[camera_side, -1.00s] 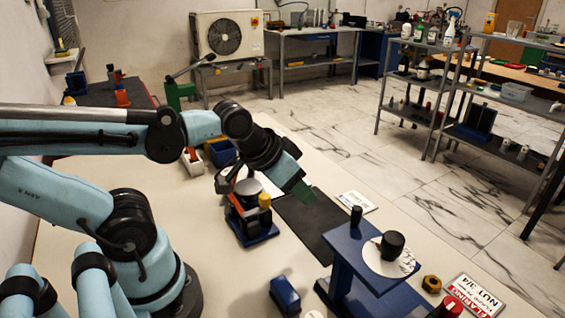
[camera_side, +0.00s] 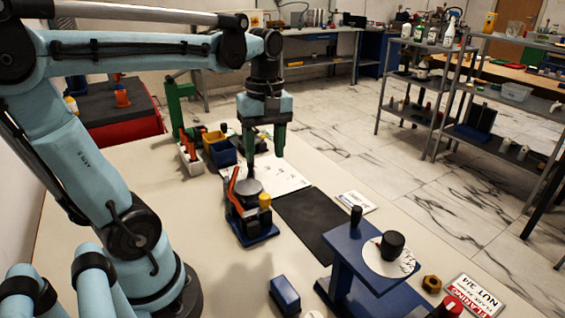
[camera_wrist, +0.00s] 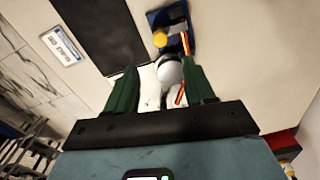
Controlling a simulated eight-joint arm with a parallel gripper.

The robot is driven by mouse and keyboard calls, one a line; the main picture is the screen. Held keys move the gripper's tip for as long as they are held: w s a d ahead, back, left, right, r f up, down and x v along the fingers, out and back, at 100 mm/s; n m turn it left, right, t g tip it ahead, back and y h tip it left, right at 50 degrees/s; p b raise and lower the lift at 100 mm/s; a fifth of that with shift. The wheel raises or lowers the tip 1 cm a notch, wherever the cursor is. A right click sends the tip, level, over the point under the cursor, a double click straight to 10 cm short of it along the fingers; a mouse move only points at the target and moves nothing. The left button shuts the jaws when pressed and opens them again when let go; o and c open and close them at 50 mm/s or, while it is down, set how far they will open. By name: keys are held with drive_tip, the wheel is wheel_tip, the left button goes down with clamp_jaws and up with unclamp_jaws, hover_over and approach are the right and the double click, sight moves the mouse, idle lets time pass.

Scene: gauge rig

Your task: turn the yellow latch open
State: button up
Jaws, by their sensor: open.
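A small yellow piece (camera_side: 264,200), which I take for the latch, sits on the right side of a dark fixture on a blue base (camera_side: 260,234). An orange-red lever (camera_side: 233,186) and a round grey disc (camera_side: 248,187) are on the same fixture. In the wrist view the yellow piece (camera_wrist: 160,39) shows beyond my fingertips, beside the orange lever (camera_wrist: 185,43). My gripper (camera_side: 265,150) points down with its green fingers apart, above and behind the fixture. In the wrist view my gripper (camera_wrist: 160,70) is open, with a pale round shape between its fingers. It appears clear of the yellow piece.
A blue stand with a round dial (camera_side: 375,262) is at the front right. A small blue block (camera_side: 285,295) lies in front. A black mat (camera_side: 312,222) lies right of the fixture. Coloured bins (camera_side: 220,152) stand behind it. The table front left of the block is bare.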

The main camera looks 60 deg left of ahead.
sight(265, 196)
wheel_tip(265, 196, down, 11)
drive_tip(key=shift+s+r, duration=0.1)
drive_tip(key=shift+s, duration=0.05)
idle(0.4)
clamp_jaws()
idle(0.4)
